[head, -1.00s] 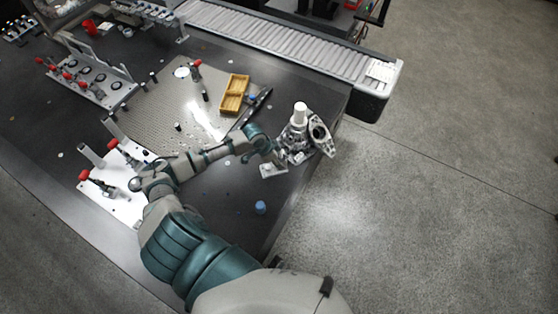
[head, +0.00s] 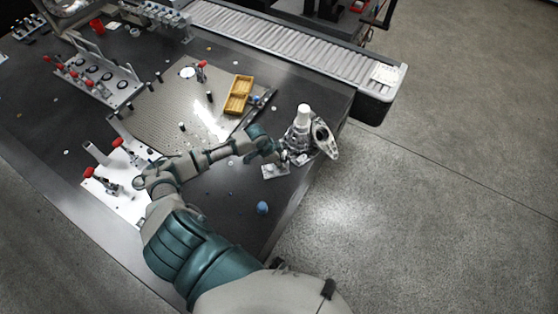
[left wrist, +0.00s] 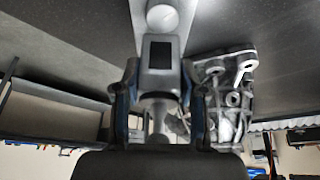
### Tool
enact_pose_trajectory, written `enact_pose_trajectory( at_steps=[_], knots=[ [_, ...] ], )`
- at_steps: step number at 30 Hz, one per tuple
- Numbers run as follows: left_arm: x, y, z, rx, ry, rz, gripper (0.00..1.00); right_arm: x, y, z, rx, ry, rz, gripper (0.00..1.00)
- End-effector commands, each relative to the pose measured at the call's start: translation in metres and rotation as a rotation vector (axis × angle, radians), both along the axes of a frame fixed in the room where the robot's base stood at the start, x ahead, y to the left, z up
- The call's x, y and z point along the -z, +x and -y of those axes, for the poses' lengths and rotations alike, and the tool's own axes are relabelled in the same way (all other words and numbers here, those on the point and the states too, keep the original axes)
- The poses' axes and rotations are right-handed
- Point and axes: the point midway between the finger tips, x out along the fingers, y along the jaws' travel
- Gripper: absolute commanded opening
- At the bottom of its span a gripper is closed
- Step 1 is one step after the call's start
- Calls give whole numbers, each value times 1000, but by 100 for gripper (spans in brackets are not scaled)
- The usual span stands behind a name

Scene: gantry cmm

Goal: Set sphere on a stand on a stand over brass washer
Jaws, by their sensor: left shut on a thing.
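My left gripper (head: 280,157) is at the right end of the table, next to a grey metal casting. In the left wrist view, its two dark, blue-edged fingers (left wrist: 162,100) are shut on a grey stand-like piece (left wrist: 160,82) with a black square on its face. A pale round part (left wrist: 163,17) shows beyond that piece; I cannot tell if it is the sphere. Several small discs are scattered on the table, but I cannot tell which is the brass washer. My right gripper is not in view.
The grey casting (head: 322,140) and a white-topped cone (head: 303,112) stand close beside the gripper. A blue cap (head: 262,208) sits nearer the front edge. A yellow tray (head: 238,95) and perforated plate (head: 160,100) lie behind. A roller conveyor (head: 290,40) runs along the back.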

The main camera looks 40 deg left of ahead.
Motion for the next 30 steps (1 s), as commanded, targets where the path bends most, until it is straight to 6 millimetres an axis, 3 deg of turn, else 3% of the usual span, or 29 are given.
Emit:
enact_pose_trajectory(
  at_steps=[1, 4, 5, 16, 20, 30],
  knots=[
    [-2, 1, 2, 0, -1, 3, 44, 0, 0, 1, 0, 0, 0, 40],
    [-2, 1, 2, 0, -1, 3, 69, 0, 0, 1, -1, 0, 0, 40],
    [-2, 1, 2, 0, -1, 3, 70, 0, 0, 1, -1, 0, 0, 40],
    [-4, -1, -5, 0, -4, 0, 70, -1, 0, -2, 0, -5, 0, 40],
    [-23, -7, -9, 2, -1, 2, 70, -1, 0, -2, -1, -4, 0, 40],
    [-92, -28, -19, 2, 5, 2, 70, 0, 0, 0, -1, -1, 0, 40]
  ],
)
